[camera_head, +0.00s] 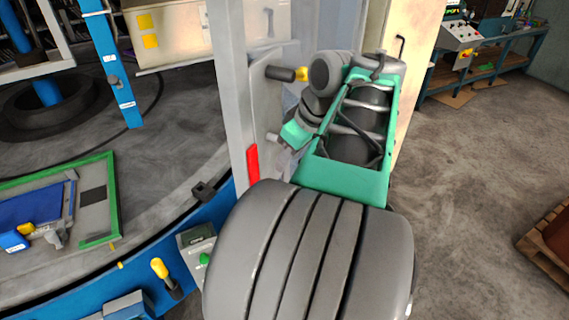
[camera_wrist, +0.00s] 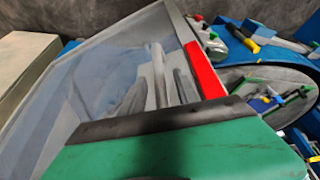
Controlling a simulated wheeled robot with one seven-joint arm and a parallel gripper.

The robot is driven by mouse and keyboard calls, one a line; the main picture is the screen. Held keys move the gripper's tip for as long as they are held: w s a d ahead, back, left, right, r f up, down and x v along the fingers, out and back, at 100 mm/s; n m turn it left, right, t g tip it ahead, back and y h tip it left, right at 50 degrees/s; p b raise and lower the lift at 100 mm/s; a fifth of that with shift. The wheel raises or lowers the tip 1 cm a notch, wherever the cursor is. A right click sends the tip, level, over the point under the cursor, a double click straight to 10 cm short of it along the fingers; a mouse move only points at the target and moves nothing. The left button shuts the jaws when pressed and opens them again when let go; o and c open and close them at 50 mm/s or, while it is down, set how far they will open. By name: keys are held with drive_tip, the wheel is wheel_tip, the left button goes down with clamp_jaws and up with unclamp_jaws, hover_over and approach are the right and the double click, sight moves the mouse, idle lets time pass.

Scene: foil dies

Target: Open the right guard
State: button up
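A guard with a pale grey frame (camera_head: 229,75) and a red strip (camera_head: 252,165) stands upright in the middle of the head view. In the wrist view a see-through panel (camera_wrist: 85,85) in a grey frame fills the left and centre, with the red strip (camera_wrist: 204,69) on its right. My green and grey arm reaches to the guard from the right and hides part of it. Its end is at the guard, but I cannot make out the fingertips or tell contact. Grey elongated shapes show in the middle of the wrist view; I cannot tell whether they are fingers or guard parts.
A blue curved machine edge (camera_head: 90,285) with a yellow-tipped lever (camera_head: 159,268) lies at lower left. A green-edged plate (camera_head: 109,200) lies behind it. A control bench (camera_head: 500,60) stands at back right, and a wooden pallet (camera_head: 545,245) at right. Grey floor between them is clear.

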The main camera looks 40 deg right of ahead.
drive_tip(key=shift+x, duration=1.45)
drive_tip(key=shift+c, duration=0.5)
clamp_jaws()
